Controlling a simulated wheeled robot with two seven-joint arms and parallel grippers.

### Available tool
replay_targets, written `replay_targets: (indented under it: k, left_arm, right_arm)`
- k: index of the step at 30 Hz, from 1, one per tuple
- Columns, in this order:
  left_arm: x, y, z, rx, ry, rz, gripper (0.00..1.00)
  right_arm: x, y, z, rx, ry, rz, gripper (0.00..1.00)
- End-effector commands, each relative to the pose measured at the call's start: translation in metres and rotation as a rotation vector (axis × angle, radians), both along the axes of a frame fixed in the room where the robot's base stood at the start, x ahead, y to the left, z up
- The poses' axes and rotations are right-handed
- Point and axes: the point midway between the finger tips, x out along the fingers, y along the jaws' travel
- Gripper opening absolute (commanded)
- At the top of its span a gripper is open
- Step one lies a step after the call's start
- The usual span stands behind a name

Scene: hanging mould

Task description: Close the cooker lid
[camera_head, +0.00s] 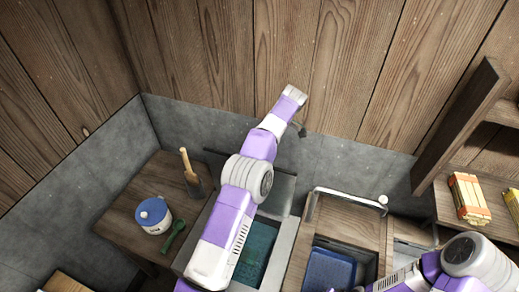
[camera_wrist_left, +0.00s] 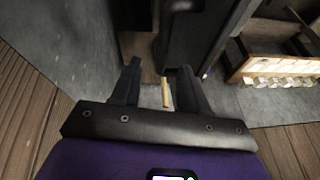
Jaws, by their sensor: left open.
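The cooker (camera_head: 284,252) looks like a grey box with a teal inside, low in the middle of the head view. A grey panel (camera_head: 283,190) at its back edge looks like its raised lid; my left arm covers part of both. My left gripper (camera_head: 300,129) is beyond and above that panel, near the back wall, and small in this view. In the left wrist view the left gripper (camera_wrist_left: 158,68) is open, with nothing held. A dark panel (camera_wrist_left: 190,38), possibly the lid, stands just beyond the fingers. My right gripper is out of view.
Left of the cooker, a wooden table (camera_head: 122,222) holds a blue-lidded pot (camera_head: 153,215), a green utensil (camera_head: 174,235) and a wooden-handled tool (camera_head: 189,172). To the right are a blue container (camera_head: 329,270), a metal rail (camera_head: 345,194) and a shelf with a yellow-orange bundle (camera_head: 468,198).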

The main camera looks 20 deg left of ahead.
Motion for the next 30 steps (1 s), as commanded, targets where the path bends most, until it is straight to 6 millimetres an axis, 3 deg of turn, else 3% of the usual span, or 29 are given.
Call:
replay_targets:
  k: [7,21,30]
  left_arm:
    - [-0.005,-0.005,-0.005,0.029,-0.003,0.077,0.44]
    - [-0.013,0.017,-0.058,0.028,-0.003,0.074,0.44]
    - [-0.014,0.02,-0.067,0.027,-0.004,0.074,0.44]
  right_arm:
    - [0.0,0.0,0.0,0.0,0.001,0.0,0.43]
    - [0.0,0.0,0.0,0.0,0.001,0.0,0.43]
    - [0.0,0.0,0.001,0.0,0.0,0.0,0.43]
